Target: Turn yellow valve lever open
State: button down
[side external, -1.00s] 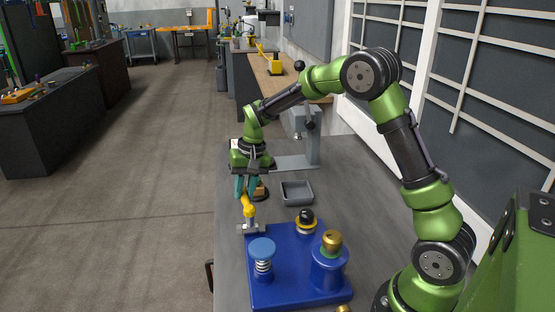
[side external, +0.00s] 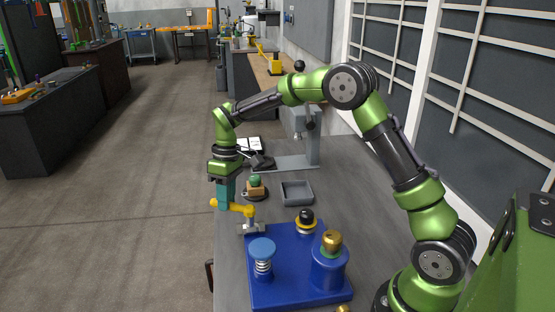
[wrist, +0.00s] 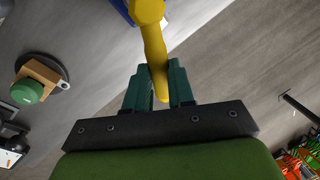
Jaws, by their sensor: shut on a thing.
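The yellow valve lever (side external: 234,207) sticks out to the left from its grey valve body (side external: 254,229) at the far left corner of the blue base (side external: 288,290). My gripper (side external: 226,203) is at the lever's outer end, with its teal fingers pointing down. In the wrist view, the yellow lever (wrist: 154,50) runs between the two fingers of my gripper (wrist: 159,88), which are shut on its end. The exact contact on the finger faces is partly hidden.
The base also carries a blue-capped spring button (side external: 262,249), a black knob (side external: 306,217) and a brass-topped blue cylinder (side external: 330,260). A green button on a tan block (side external: 255,188) and a grey tray (side external: 296,193) stand behind. The table's left edge is close to my gripper.

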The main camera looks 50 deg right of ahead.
jog(key=n, duration=0.1)
jog(key=a+n, duration=0.1)
jog(key=shift+s+a+n+g, duration=0.2)
jog(key=shift+s+n+g, duration=0.05)
jog(key=shift+n+g, duration=0.05)
jog(key=shift+s+a+n, duration=0.25)
jog(key=shift+a+n, duration=0.05)
jog(key=shift+n, duration=0.4)
jog(key=shift+s+a+n, duration=0.2)
jog(key=shift+a+n, duration=0.1)
jog(key=shift+n, duration=0.4)
jog(key=c, duration=1)
grip_release()
jog(key=shift+o, duration=0.2)
jog(key=v, duration=1.7)
jog(key=shift+w+a, duration=0.25)
jog(key=shift+a, duration=0.1)
